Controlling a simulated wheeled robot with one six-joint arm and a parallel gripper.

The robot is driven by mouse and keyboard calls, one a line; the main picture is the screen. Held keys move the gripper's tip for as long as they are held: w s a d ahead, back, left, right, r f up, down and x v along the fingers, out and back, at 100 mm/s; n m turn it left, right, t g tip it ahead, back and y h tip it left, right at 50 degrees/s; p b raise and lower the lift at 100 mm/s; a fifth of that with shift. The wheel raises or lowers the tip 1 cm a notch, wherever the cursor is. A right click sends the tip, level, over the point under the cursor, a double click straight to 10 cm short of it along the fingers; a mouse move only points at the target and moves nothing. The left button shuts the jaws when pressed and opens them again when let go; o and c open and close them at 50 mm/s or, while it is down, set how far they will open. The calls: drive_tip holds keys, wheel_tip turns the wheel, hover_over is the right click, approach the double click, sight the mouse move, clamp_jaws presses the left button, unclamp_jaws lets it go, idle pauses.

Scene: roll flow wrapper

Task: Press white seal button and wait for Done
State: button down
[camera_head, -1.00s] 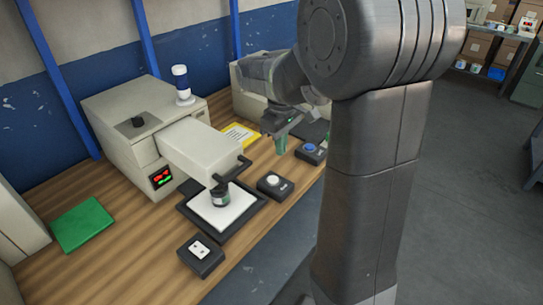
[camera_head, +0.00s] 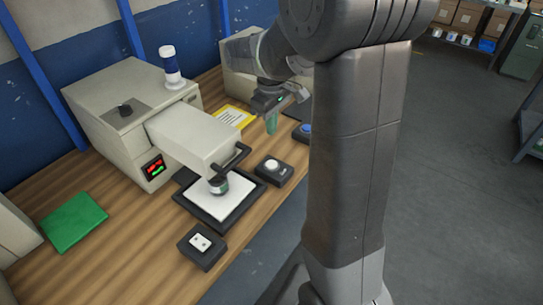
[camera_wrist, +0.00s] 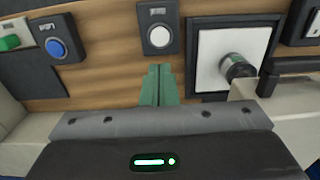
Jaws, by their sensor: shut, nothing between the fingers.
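The white seal button (camera_head: 271,165) sits on a small black box at the front of the bench. In the wrist view the white button (camera_wrist: 160,38) lies just beyond the fingertips, in line with them. My gripper (camera_head: 271,129) is raised behind the button in the head view, apart from it. In the wrist view my gripper (camera_wrist: 159,67) has its green fingers together with nothing between them. A dark jar (camera_head: 219,184) stands under the machine's head on a white plate.
A blue button (camera_wrist: 57,47) is left of the white one in the wrist view. A black box with a white switch (camera_head: 200,242) stands at the bench front. A green pad (camera_head: 74,222), yellow sheet (camera_head: 234,117) and blue-and-white beacon (camera_head: 170,64) are also there.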

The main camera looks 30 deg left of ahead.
sight(272, 165)
wheel_tip(272, 165, down, 12)
drive_tip(key=shift+f+p, duration=0.1)
drive_tip(key=shift+p, duration=0.45)
drive_tip(key=shift+f+b, duration=0.7)
drive_tip(key=shift+b, duration=0.05)
drive_tip(key=shift+s+d+f, duration=0.2)
drive_tip(key=shift+f, duration=0.1)
drive_tip(key=shift+r+p, duration=0.3)
drive_tip(key=shift+r, duration=0.2)
wheel_tip(272, 165, up, 14)
drive_tip(key=p, duration=0.1)
drive_tip(key=shift+w+a, duration=0.15)
drive_tip(key=shift+a, duration=0.05)
